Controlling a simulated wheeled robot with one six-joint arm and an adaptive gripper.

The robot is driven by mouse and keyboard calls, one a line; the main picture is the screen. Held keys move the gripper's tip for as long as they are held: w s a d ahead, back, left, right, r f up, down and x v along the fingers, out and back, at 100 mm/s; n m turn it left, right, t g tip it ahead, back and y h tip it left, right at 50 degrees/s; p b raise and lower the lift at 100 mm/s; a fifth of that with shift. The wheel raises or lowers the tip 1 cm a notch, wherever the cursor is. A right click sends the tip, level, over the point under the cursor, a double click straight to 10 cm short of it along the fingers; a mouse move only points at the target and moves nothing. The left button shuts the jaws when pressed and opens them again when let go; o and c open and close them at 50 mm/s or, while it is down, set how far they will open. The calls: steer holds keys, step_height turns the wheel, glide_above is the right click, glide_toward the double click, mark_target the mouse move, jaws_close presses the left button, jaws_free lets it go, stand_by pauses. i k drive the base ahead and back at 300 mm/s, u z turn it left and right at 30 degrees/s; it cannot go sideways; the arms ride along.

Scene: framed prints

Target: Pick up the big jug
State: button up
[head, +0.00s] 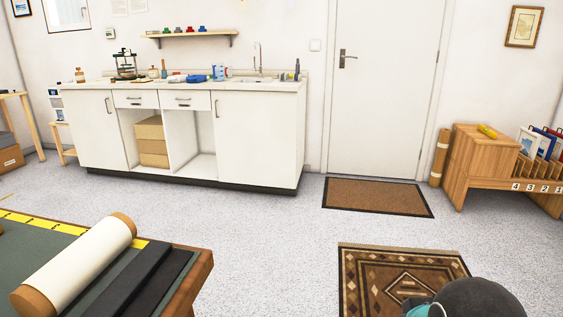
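A small blue-and-white vessel that looks like a jug (219,72) stands on the white counter (240,87), left of the tap, across the room. It is too small in this view to tell whether it is the big jug, and no second jug is clear. A dark rounded part of my arm with a teal piece shows at the bottom right edge. My gripper is not in view.
The counter also holds a small press (124,66), bottles and blue items. A work table (200,275) with a large roller (75,265) stands at the near left. A wooden print rack (478,165) is at right. Open floor (270,225) lies between, with two rugs.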

mark_target(218, 69)
steer(key=z, duration=0.1)
steer(key=i, duration=1.85)
steer(key=u, duration=0.6)
steer(key=i, duration=2)
steer(key=u, duration=0.55)
steer(key=i, duration=0.4)
steer(key=u, duration=0.2)
